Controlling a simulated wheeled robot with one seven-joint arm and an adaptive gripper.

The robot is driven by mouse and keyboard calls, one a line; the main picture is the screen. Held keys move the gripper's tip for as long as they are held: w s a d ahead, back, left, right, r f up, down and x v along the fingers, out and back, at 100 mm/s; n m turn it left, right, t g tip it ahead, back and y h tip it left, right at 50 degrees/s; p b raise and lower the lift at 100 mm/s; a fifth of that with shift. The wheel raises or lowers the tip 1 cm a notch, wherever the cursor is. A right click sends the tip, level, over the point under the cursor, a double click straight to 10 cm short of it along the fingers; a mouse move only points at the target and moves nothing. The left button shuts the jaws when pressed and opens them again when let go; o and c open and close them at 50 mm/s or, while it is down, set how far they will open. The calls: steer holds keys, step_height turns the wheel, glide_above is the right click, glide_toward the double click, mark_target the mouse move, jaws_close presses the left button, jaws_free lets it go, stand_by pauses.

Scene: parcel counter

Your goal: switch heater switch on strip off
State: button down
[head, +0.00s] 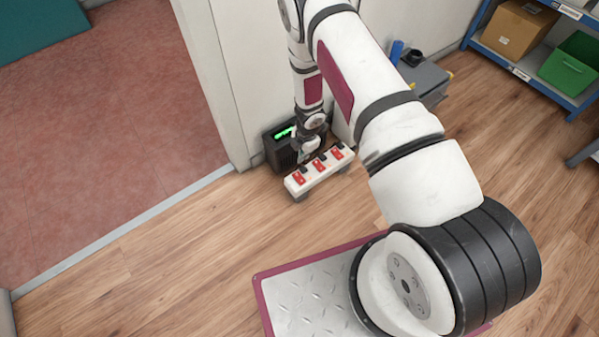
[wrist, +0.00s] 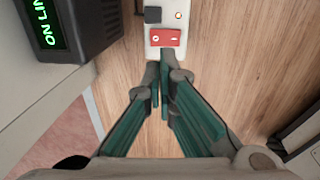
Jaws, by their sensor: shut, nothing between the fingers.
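The power strip (head: 320,171) is a white bar with several red rocker switches, each beside a dark plug or socket. It stands raised above the floor by the wall, in front of a black box with a lit green display. The strip's near end (wrist: 153,52) shows in the wrist view, with one red switch (wrist: 166,38), a dark plug (wrist: 152,15) and a small red light. My gripper (wrist: 159,72) is shut and empty, its fingertips just short of that red switch. In the head view my gripper (head: 306,152) is behind the strip and partly hidden. Which switch is the heater's is not readable.
The black box (head: 280,148) stands against the wall; its display reads "ON LIN", cut off, in the wrist view (wrist: 48,25). A grey bin (head: 428,80) and a blue shelf (head: 540,75) with boxes are at the right. Wood floor (head: 190,240) is clear at the left.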

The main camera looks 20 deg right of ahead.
mark_target(299, 175)
steer(key=shift+f, duration=0.1)
steer(key=f+b, duration=0.2)
steer(key=f, duration=0.2)
steer(key=w+f+b, duration=0.1)
steer(key=f+b, duration=0.1)
steer(key=f, duration=0.3)
steer(key=f+b, duration=0.2)
steer(key=f, duration=0.2)
steer(key=shift+w+a+f, duration=0.25)
steer(key=shift+w+f, duration=0.05)
steer(key=shift+f, duration=0.05)
